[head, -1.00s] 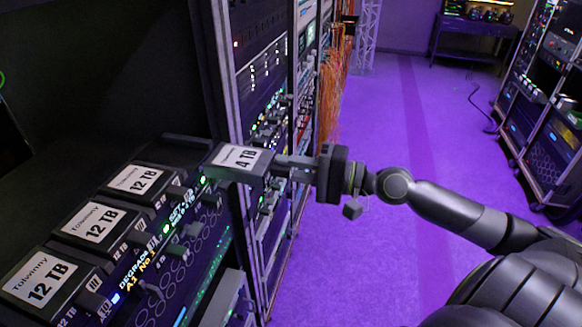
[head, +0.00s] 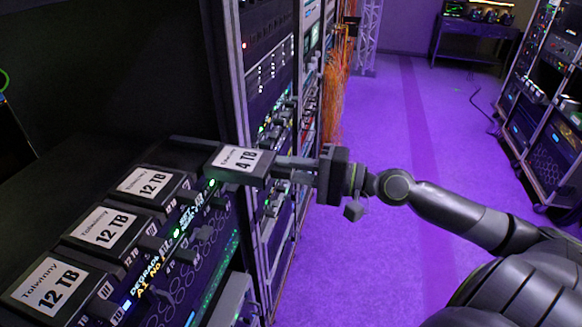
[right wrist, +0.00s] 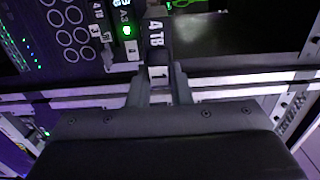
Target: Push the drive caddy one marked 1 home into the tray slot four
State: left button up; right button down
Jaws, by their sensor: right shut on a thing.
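The drive caddy (head: 238,161), a dark block with a white "4 TB" label, is at the far end of the tray (head: 200,235). In the right wrist view, its front (right wrist: 158,50) shows "4 TB" and a "1". The tray's slot mark "4" (right wrist: 133,54) and a green light are just left of it. My right gripper (head: 285,165) is shut on the caddy's front end. I cannot tell how deep the caddy sits in the slot. My left gripper is not in view.
Several "12 TB" caddies (head: 105,228) stand in a row along the tray, nearer me. A rack post (head: 228,75) and rack equipment rise just beyond the tray. Orange cables (head: 333,105) hang farther back.

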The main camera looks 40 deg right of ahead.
aim_at(232, 159)
jog(key=shift+r, duration=0.1)
jog(key=shift+w+a, duration=0.25)
jog(key=shift+w, duration=0.05)
jog(key=shift+w+a+p, duration=0.25)
jog(key=shift+p, duration=0.15)
jog(key=shift+w+a, duration=0.45)
jog(key=shift+w, duration=0.1)
jog(key=shift+w+a+p, duration=0.15)
jog(key=shift+p, duration=0.15)
dwell(0.5)
jog(key=shift+p+x, duration=0.35)
jog(key=shift+x, duration=1.05)
jog(key=shift+p+x, duration=0.4)
jog(key=shift+x, duration=2.6)
